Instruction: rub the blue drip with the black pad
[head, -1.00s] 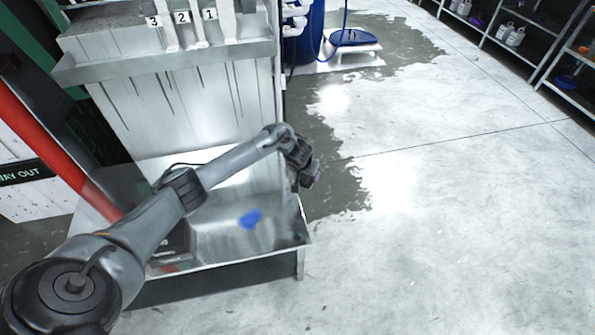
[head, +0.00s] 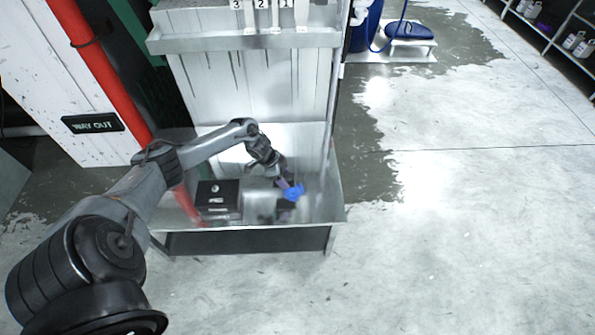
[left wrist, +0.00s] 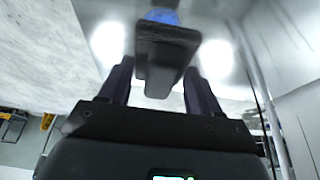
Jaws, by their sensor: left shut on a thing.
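The blue drip (head: 293,192) is a bright blue patch on the shiny metal tray (head: 322,210). My left gripper (head: 284,184) reaches down right beside it in the head view. In the left wrist view, the gripper is shut on the black pad (left wrist: 165,45), a dark block between its two fingers. The blue drip (left wrist: 162,16) shows just past the pad's far end, partly hidden by it. I cannot tell whether the pad touches the drip. My right gripper is not in view.
A black box (head: 217,194) stands in the tray left of the gripper. A streaked white panel (head: 250,85) rises behind. A red pipe (head: 95,60) slants down at the left. Open concrete floor (head: 480,220) lies to the right.

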